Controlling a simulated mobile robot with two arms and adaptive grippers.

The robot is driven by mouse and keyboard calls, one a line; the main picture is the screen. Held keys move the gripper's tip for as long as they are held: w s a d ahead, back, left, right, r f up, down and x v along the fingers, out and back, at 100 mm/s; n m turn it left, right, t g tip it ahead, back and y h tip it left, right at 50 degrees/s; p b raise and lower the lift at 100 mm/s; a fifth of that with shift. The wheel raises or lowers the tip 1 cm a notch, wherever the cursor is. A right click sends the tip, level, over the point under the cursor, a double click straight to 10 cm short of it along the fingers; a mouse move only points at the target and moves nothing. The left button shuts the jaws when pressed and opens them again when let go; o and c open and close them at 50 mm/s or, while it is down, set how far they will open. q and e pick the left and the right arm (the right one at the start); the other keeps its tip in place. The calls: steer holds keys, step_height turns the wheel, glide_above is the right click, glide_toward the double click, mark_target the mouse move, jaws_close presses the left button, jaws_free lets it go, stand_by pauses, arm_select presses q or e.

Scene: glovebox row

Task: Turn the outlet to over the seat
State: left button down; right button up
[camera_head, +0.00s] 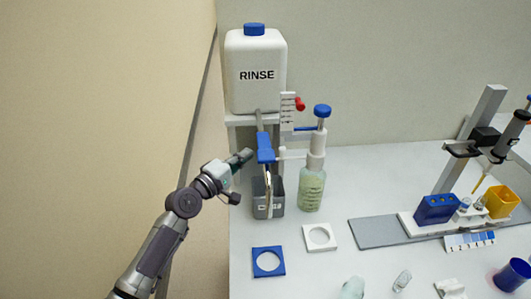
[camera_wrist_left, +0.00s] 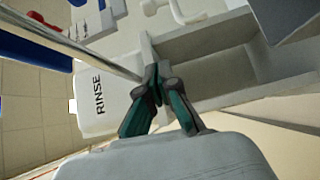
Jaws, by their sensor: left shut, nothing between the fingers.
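The outlet arm, with a blue top (camera_head: 265,147) and a metal tube (camera_head: 268,185), hangs below the rinse tank above a grey bin. In the left wrist view the tube (camera_wrist_left: 105,54) runs diagonally close to my fingertips; I cannot tell whether they touch. My left gripper (camera_head: 247,155) is shut and empty just left of the blue top; it also shows in the left wrist view (camera_wrist_left: 156,80). A white square seat (camera_head: 333,243) and a blue square seat (camera_head: 257,272), each with a round opening, lie on the bench in front. My right gripper is out of view.
The white RINSE tank (camera_head: 256,75) stands on a shelf behind. The grey bin (camera_head: 276,205) is below the tube. A bottle with pale green liquid (camera_head: 312,190) and a blue-topped pump stands close right. A pipette stand (camera_head: 462,150) and racks are farther right.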

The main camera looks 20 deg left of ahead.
mark_target(287, 158)
arm_select(q)
steer(key=x, duration=0.9)
steer(key=s+d+p, duration=0.2)
steer(key=d, duration=0.1)
steer(key=shift+s+f, duration=0.2)
steer(key=shift+s, duration=0.1)
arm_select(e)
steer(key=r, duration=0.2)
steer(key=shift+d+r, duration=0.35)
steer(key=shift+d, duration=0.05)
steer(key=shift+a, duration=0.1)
arm_select(q)
steer(key=shift+a+p, duration=0.1)
steer(key=shift+p, duration=0.25)
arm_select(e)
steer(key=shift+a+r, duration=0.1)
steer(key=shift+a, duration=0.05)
